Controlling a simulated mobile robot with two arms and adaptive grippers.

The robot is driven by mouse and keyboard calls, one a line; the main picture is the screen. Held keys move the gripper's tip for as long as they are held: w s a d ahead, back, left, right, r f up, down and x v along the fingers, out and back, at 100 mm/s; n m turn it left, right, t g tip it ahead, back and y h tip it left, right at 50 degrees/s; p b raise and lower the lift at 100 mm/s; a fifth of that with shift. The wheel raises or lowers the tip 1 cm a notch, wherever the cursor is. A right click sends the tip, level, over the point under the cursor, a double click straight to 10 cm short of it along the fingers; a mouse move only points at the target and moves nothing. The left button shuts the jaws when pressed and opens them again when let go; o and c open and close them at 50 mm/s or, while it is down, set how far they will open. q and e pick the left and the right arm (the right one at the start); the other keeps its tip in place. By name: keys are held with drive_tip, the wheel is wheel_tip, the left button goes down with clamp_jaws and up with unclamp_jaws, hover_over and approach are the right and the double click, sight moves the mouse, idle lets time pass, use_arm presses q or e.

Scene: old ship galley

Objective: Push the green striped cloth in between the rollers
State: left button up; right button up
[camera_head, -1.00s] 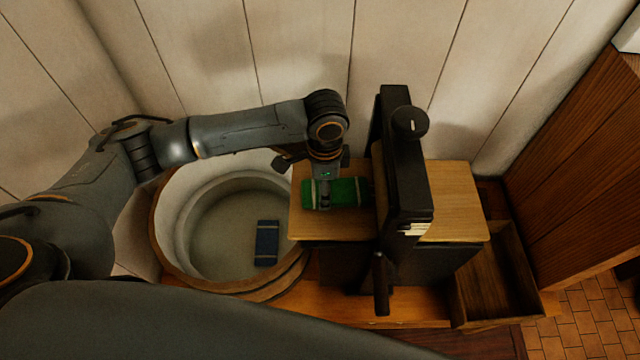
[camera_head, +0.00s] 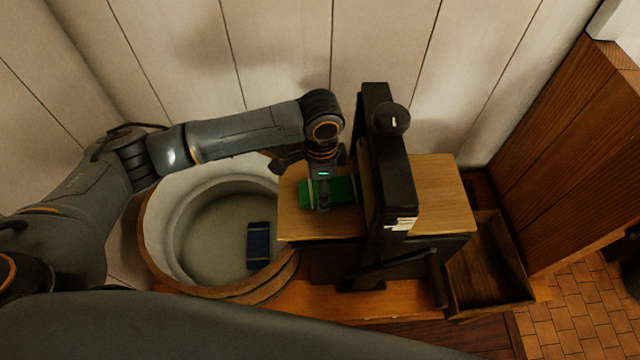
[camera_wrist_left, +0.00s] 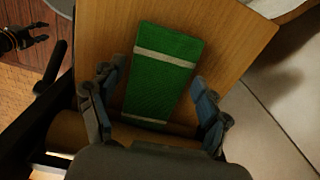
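The green cloth (camera_head: 343,188) with pale stripes lies flat on the left wooden board (camera_head: 300,228) of the roller press (camera_head: 388,165). It also shows in the left wrist view (camera_wrist_left: 165,80). My left gripper (camera_head: 322,205) points down over the cloth. In the left wrist view its fingers (camera_wrist_left: 157,112) are spread, one on each side of the cloth with gaps. The cloth's end towards the press is partly hidden, so I cannot tell whether it touches the rollers. A dark gripper (camera_wrist_left: 22,38), seemingly my right one, shows small at the wrist view's edge; its opening is unclear.
A round tub (camera_head: 150,240) stands left of the press with a blue striped cloth (camera_head: 259,245) inside. The press's crank handle (camera_head: 437,280) sticks out in front. An empty wooden crate (camera_head: 490,265) stands at the right. The right board (camera_head: 445,195) is bare.

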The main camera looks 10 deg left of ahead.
idle(0.3)
use_arm(q)
wheel_tip(320, 180, up, 12)
idle(0.5)
